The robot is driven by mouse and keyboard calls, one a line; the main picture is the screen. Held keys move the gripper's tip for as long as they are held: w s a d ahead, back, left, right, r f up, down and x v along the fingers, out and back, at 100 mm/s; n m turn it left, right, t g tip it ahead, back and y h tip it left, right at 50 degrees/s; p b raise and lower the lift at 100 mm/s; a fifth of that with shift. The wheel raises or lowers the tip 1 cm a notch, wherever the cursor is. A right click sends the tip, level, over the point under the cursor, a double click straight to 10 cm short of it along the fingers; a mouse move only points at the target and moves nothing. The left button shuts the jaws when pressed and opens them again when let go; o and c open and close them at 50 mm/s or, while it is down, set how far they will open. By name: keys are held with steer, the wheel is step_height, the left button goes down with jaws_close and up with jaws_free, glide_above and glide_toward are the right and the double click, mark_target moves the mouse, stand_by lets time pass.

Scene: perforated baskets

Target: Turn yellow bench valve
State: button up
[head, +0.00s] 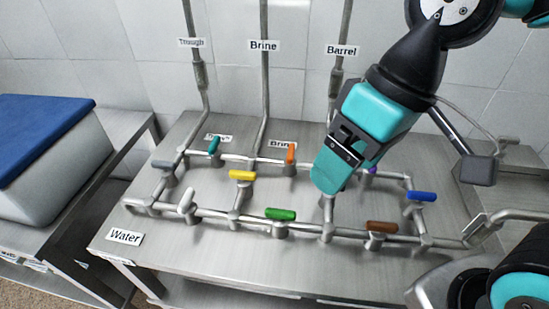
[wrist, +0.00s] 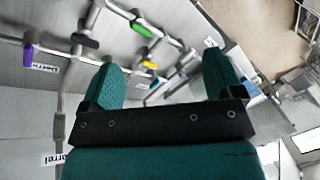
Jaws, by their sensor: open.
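The yellow bench valve (head: 241,175) is a small yellow handle on the pipe frame over the steel bench, left of the middle in the head view. It lies roughly crosswise on its pipe stem. My gripper (head: 333,178) hangs above the right half of the pipe frame, well to the right of the yellow handle and apart from it. In the wrist view my gripper (wrist: 164,62) has its two teal fingers spread with nothing held. A small yellow handle (wrist: 150,65) shows in the gap between the fingers, farther off.
Other handles stand close by: green (head: 280,214), orange (head: 291,154), teal (head: 214,146), white (head: 186,202), brown (head: 382,227) and blue (head: 422,196). Upright pipes (head: 264,80) rise along the tiled wall. A blue-lidded bin (head: 45,170) stands at left.

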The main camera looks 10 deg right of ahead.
steer(key=shift+o, duration=0.2)
steer(key=w+a+r+m+h+p, duration=0.1)
steer(key=w+a+m, duration=0.3)
steer(key=w, duration=0.8)
steer(key=shift+a+m+h+p, duration=0.25)
steer(key=shift+m+h+p, duration=0.2)
steer(key=shift+p, duration=0.4)
steer(key=m+h+p, duration=0.2)
steer(key=m, duration=0.4)
glide_above(242, 172)
step_height(242, 172, down, 5)
step_height(242, 172, down, 17)
steer(key=p, duration=0.4)
steer(key=shift+r, duration=0.2)
steer(key=shift+n, duration=0.25)
steer(key=c, duration=0.9)
